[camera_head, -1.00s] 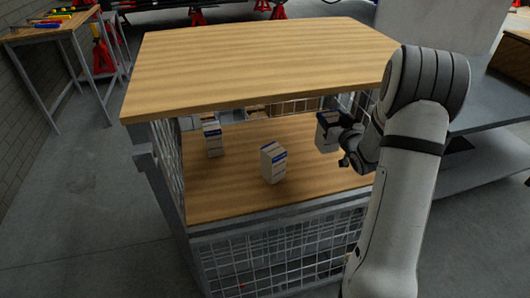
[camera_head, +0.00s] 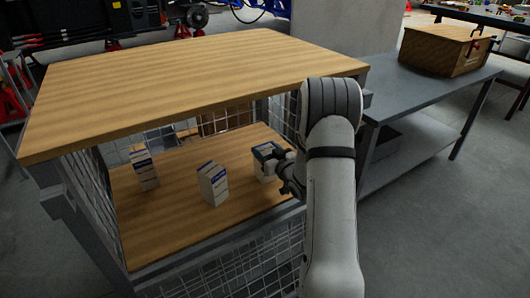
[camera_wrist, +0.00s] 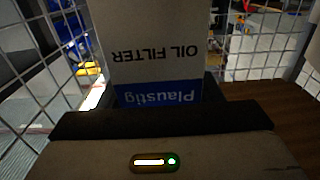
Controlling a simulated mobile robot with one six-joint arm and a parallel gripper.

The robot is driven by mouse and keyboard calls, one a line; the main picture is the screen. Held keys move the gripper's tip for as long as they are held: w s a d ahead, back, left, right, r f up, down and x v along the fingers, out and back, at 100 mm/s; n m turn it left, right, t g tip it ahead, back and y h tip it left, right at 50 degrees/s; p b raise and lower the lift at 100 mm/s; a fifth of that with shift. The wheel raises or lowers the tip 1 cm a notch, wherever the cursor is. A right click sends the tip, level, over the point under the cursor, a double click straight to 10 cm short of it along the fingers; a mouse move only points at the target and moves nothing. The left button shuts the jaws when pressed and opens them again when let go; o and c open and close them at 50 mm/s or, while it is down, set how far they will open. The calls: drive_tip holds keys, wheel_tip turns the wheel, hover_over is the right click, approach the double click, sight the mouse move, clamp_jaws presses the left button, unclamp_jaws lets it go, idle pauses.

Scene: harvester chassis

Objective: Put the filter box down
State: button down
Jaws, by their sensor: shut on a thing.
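My gripper (camera_head: 280,158) is inside the wire cage, above the right part of its wooden shelf (camera_head: 176,210). It is shut on a white and blue filter box (camera_head: 264,173). In the wrist view the held box (camera_wrist: 155,55) shows upside-down "OIL FILTER" and "Plaustig" lettering, and the gripper's dark edge crosses below it. I cannot tell whether the box's bottom touches the shelf. Two similar boxes stand upright on the shelf: one in the middle (camera_head: 213,185) and one at the left (camera_head: 144,168). Both are apart from my gripper.
A wooden top board (camera_head: 190,85) covers the cage close above the shelf. Mesh walls (camera_head: 225,117) enclose it. Bare shelf lies between the boxes.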

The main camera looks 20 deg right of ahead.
drive_tip(key=shift+r, duration=0.1)
drive_tip(key=shift+c, duration=2.1)
unclamp_jaws()
